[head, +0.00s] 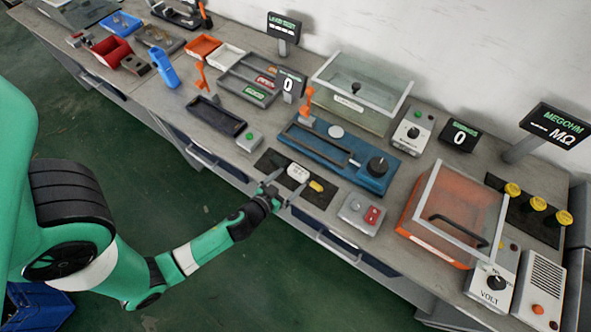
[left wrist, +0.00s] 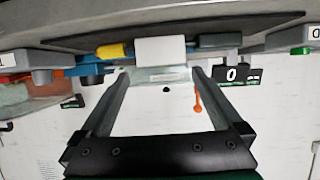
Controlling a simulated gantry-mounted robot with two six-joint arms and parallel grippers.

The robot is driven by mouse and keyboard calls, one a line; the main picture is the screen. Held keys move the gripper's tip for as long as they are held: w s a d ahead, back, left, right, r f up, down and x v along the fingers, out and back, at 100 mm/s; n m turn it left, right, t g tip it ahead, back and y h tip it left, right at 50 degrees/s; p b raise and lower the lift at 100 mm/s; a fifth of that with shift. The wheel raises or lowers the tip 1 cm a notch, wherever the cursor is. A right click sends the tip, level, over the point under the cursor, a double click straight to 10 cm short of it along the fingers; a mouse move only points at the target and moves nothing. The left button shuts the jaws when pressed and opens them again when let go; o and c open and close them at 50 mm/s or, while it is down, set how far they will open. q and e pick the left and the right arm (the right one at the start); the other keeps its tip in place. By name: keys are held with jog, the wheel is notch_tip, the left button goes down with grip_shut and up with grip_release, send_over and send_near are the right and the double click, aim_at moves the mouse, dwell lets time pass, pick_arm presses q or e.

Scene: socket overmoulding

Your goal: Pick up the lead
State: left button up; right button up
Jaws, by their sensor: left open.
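The lead lies on a dark mat (head: 328,197) at the bench's front edge. Its white block (head: 298,172) has a yellow end (head: 316,186) beside it. In the left wrist view the white block (left wrist: 160,50) sits between the yellow piece (left wrist: 115,51) and a dark grey-green piece (left wrist: 220,41). My left gripper (head: 280,186) is open and empty just in front of the white block. In the wrist view its two fingers (left wrist: 160,74) point at the block, one toward each side, with the block beyond the tips. My right gripper is out of view.
Behind the mat is a blue fixture (head: 340,157) with a black knob. A grey box with red buttons (head: 361,213) stands to the right, and a green-button box (head: 249,139) to the left. An orange clear-lidded enclosure (head: 450,215) is farther right. Open floor lies before the bench.

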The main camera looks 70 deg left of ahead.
aim_at(299, 171)
pick_arm(q)
jog(key=shift+x, duration=3.15)
jog(key=shift+a, duration=0.1)
jog(key=shift+s, duration=0.1)
jog(key=shift+c, duration=0.3)
jog(key=shift+r, duration=0.1)
jog(key=c, duration=1.1)
